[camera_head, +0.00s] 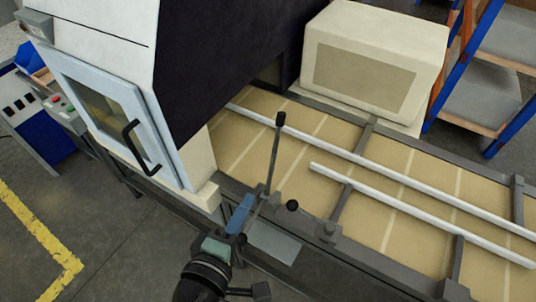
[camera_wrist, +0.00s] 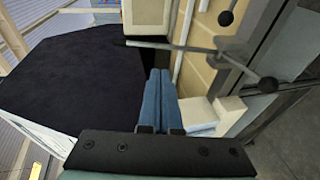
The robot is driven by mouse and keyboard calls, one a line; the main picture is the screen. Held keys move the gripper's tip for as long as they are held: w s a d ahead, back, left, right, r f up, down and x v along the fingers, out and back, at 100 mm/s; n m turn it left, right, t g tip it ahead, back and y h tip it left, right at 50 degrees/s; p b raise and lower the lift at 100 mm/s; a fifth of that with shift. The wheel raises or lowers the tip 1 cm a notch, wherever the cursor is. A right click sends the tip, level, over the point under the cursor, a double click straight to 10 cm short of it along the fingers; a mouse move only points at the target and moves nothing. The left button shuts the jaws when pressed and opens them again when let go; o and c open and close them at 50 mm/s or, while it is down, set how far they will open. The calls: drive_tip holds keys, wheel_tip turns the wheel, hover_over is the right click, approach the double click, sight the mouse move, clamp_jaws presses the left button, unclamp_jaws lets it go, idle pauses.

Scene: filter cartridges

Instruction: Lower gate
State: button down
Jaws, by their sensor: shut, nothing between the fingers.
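No part is clearly recognisable as the gate. A lever (camera_head: 273,155) with a black ball knob stands nearly upright at the near edge of the conveyor (camera_head: 415,160). A second black knob (camera_head: 292,206) sits low beside its foot. In the wrist view a grey rod (camera_wrist: 185,47) and two black knobs, one at the right (camera_wrist: 267,84) and one at the top (camera_wrist: 226,18), show beyond the fingers. My gripper (camera_head: 246,198) has blue fingers pressed together and empty, just left of the lever's foot. They also show in the wrist view (camera_wrist: 159,74). Contact with the lever cannot be told.
A white and black machine (camera_head: 170,60) with a handled door (camera_head: 120,125) stands left of the lever. Two pale rails (camera_head: 400,180) run along the conveyor. A cream box housing (camera_head: 370,60) stands behind it. Shelving (camera_head: 480,70) is at the back right. Open floor lies at the lower left.

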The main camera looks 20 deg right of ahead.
sight(274, 154)
drive_tip(key=shift+w+d, duration=0.1)
drive_tip(key=p+x, duration=0.3)
drive_tip(key=x, duration=1.1)
drive_tip(key=shift+r, duration=0.1)
